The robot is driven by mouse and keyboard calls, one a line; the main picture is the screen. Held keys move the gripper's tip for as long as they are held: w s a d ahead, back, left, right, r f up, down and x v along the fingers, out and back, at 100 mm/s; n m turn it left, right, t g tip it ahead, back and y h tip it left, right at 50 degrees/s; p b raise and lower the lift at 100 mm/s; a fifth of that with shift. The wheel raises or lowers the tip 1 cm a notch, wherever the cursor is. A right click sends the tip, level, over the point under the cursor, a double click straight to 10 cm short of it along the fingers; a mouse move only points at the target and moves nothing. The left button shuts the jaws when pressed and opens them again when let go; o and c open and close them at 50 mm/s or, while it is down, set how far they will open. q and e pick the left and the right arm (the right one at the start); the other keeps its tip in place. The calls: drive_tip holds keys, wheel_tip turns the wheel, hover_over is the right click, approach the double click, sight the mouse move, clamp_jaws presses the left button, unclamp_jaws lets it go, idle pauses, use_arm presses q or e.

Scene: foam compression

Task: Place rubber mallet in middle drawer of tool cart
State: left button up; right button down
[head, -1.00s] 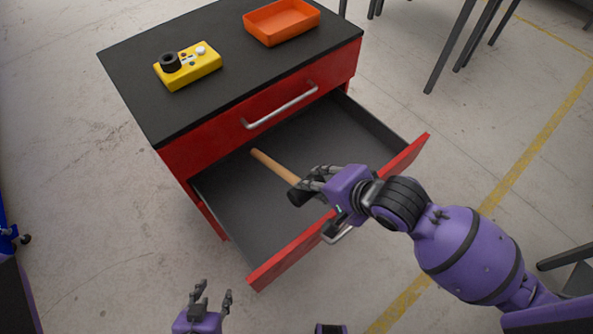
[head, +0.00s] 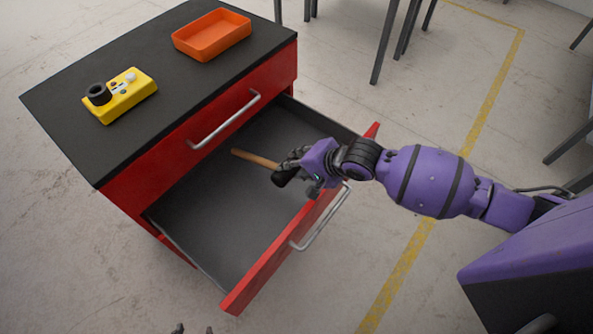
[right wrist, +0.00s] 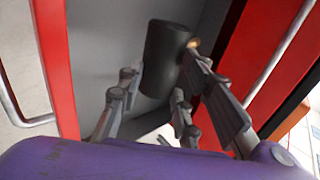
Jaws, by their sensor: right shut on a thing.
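The rubber mallet, with a wooden handle (head: 254,158) and a black head (right wrist: 165,60), is over the inside of the open red drawer (head: 205,222). This drawer is just below the shut top drawer of the tool cart (head: 60,98). My right gripper (head: 290,170) is shut on the mallet near its head, and the handle points back left. Whether the mallet touches the drawer floor I cannot tell. In the right wrist view the fingers (right wrist: 160,92) are around the black head. Only the fingertips of my left gripper (head: 194,330) show at the bottom edge, apart and empty.
The cart's black top holds a yellow device (head: 128,97) and an orange tray (head: 212,36). The drawer front with its silver handle (head: 320,218) stands out under my right forearm. Dark table legs (head: 385,40) are behind. The rest of the drawer is empty.

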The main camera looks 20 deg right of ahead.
drive_tip(key=shift+w+d+f, duration=0.3)
drive_tip(key=shift+w+f, duration=0.5)
use_arm(q)
drive_tip(key=shift+d+f+b, duration=0.1)
drive_tip(key=shift+f+b, duration=0.3)
drive_tip(key=shift+f, duration=0.05)
use_arm(e)
drive_tip(key=shift+w+d+f, duration=0.1)
drive_tip(key=shift+w+f, duration=0.05)
drive_tip(key=shift+f, duration=1.7)
drive_tip(key=c, duration=1.2)
unclamp_jaws()
drive_tip(key=shift+s+d+r, duration=0.15)
drive_tip(key=shift+s+r, duration=0.1)
drive_tip(key=shift+r, duration=0.1)
use_arm(q)
drive_tip(key=shift+w+r+p, duration=0.25)
drive_tip(key=shift+r+p, duration=0.6)
use_arm(e)
drive_tip(key=shift+v, duration=5.7)
